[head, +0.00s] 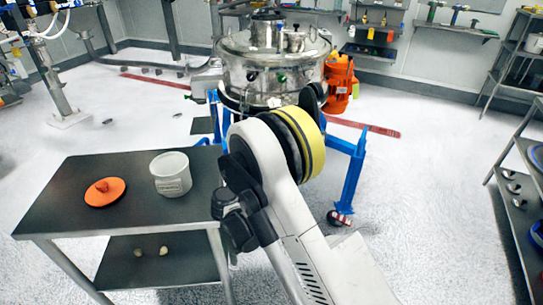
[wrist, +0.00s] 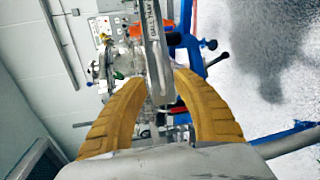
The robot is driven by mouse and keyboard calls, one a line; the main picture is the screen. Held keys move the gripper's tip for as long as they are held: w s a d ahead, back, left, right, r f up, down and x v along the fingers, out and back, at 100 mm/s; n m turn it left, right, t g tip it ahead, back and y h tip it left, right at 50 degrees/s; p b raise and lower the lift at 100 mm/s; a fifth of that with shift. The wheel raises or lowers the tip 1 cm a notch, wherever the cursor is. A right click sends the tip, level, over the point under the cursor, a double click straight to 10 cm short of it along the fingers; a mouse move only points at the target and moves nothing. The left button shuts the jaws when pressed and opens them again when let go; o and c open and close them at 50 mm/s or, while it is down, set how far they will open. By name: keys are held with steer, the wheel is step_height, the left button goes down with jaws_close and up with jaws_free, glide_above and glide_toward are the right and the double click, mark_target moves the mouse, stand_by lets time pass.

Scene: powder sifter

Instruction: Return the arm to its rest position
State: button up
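My arm (head: 285,205) rises from the bottom of the head view and reaches forward toward the sifter, its yellow-banded joint in front of the blue frame. My gripper is hidden behind the arm there.
A dark table (head: 65,180) at left holds an orange lid (head: 105,192) and an open white tub (head: 171,174). An orange motor (head: 339,82) sits on the sifter's right. Shelving (head: 525,190) stands at far right. The floor between is clear.

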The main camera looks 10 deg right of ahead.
steer(key=shift+s+a, duration=0.2)
steer(key=shift+s, duration=0.1)
steer(key=shift+r, duration=0.15)
steer(key=s+d+r+m+g+y, duration=0.45)
steer(key=s+d+r, duration=0.45)
steer(key=s+r, duration=0.25)
steer(key=s+a+r+m+g+y, duration=0.1)
steer(key=s+m+y, duration=0.4)
steer(key=s, duration=1.9)
steer(key=shift+a+r+m, duration=0.35)
steer(key=shift+a+m, duration=0.15)
steer(key=shift+m, duration=0.75)
